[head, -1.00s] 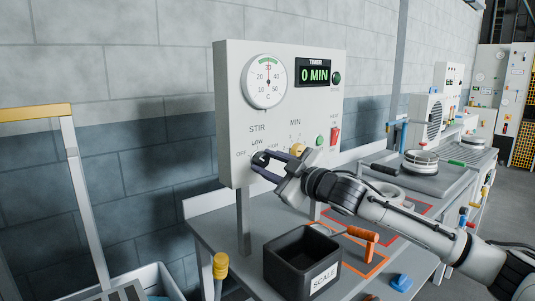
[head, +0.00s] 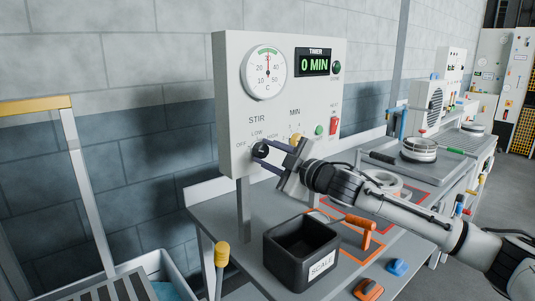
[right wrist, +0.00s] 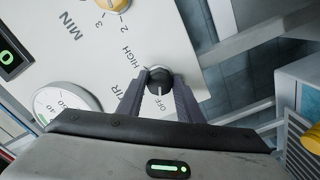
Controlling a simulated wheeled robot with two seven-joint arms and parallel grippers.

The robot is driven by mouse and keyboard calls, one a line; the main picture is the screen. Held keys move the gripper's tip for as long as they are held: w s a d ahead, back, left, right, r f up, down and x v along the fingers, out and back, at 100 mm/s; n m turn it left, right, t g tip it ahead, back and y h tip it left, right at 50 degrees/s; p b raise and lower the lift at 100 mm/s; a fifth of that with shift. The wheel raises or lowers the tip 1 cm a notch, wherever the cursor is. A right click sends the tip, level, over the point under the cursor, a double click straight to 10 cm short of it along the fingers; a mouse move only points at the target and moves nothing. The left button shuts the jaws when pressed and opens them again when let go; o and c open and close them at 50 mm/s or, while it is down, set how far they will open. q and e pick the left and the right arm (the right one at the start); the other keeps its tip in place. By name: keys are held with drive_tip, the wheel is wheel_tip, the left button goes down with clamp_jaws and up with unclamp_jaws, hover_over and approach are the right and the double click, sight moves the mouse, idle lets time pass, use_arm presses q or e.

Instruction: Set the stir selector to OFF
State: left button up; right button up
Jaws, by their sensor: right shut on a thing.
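The stir selector is a small dark round knob (head: 260,149) low on the left of the white control panel (head: 225,90), under the STIR lettering. In the right wrist view the knob (right wrist: 158,77) sits between my two fingers, and its white line points toward the bottom of the picture. LOW shows only in the head view. My right gripper (head: 263,156) is shut on the knob. My left gripper is not in view.
A yellow MIN knob (head: 295,139), a green button (head: 319,130) and a red switch (head: 335,125) are right of the selector. The timer (head: 313,64) reads 0 MIN. A black SCALE bin (head: 290,268) and an orange-handled tool (head: 360,222) are on the bench below.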

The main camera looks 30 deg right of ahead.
drive_tip(key=o, duration=1)
drive_tip(key=shift+o, duration=0.2)
use_arm(q)
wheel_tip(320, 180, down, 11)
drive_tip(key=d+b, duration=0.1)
drive_tip(key=b, duration=1.3)
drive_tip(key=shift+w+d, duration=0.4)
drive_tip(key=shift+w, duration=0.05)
use_arm(e)
drive_tip(key=s, duration=1)
drive_tip(key=shift+s+d, duration=0.15)
drive_tip(key=shift+d, duration=0.25)
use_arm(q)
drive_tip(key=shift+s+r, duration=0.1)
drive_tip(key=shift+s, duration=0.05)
use_arm(e)
drive_tip(key=shift+f, duration=0.1)
